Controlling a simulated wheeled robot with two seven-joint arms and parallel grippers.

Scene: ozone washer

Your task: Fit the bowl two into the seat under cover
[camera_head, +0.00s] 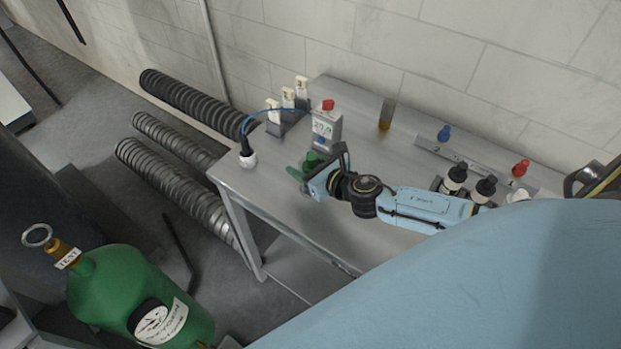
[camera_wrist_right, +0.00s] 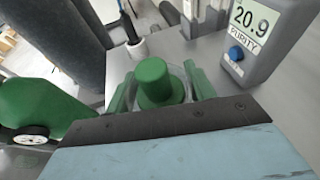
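My right gripper (camera_head: 303,171) is over the left part of the grey table, its green fingers pointing left. In the right wrist view, its two fingers (camera_wrist_right: 163,85) stand either side of a green round-topped piece (camera_wrist_right: 155,82) with a clear rim around it. The fingers look close to this piece; whether they press on it I cannot tell. No label shows on it, so I cannot tell whether it is bowl two. The seat and its cover cannot be picked out clearly. My left gripper is not in view.
A purity meter (camera_head: 326,130) reading 20.9 stands just behind the gripper. White-topped blocks (camera_head: 288,98) and a white-based probe (camera_head: 247,157) with a blue cable are to the left. An amber vial (camera_head: 385,115), a rail (camera_head: 470,163) and black-topped bottles (camera_head: 455,178) are to the right.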

